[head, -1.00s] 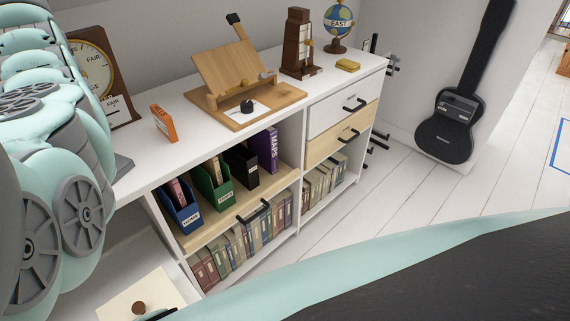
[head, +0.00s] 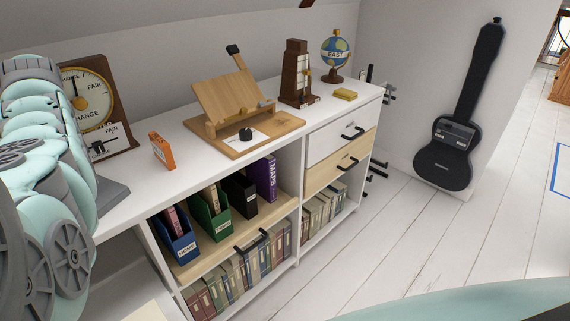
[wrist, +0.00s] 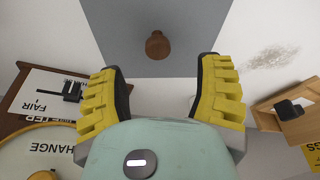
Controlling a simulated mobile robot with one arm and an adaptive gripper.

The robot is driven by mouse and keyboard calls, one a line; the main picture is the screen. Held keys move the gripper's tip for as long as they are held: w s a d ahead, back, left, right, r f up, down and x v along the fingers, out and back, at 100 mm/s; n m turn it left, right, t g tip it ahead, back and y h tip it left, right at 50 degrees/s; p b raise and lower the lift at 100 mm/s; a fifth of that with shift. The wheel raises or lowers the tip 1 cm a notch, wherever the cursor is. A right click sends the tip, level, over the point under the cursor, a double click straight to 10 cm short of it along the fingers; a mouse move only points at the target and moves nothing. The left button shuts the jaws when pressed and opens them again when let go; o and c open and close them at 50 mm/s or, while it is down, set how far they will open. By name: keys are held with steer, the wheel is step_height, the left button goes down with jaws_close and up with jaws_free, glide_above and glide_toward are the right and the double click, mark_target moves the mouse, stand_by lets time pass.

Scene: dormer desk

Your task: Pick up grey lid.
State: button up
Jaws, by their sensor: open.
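The grey lid (wrist: 115,30) shows in the wrist view as a flat grey panel with a round brown wooden knob (wrist: 158,45). It lies ahead of my gripper (wrist: 158,72), and its top runs out of the frame. My gripper's yellow ribbed fingers are spread wide and empty, one on each side below the knob, with a visible gap to it. In the head view, a grey edge (head: 112,197) on the white top beside my arm appears to be part of the lid; my arm hides the rest.
A wooden stand (head: 235,100), a brown tower (head: 295,72) and a globe (head: 335,50) stand farther along the white cabinet top (head: 135,180).

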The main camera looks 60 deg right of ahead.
steer(key=shift+s+d+x, duration=0.1)
steer(key=shift+s+x, duration=0.05)
steer(key=shift+x, duration=0.9)
steer(key=shift+s+d+x, duration=0.1)
steer(key=shift+s+x, duration=0.05)
steer(key=shift+x, duration=0.85)
steer(key=shift+b+x, duration=0.45)
steer(key=shift+x, duration=0.3)
steer(key=shift+o, duration=0.4)
jaws_close()
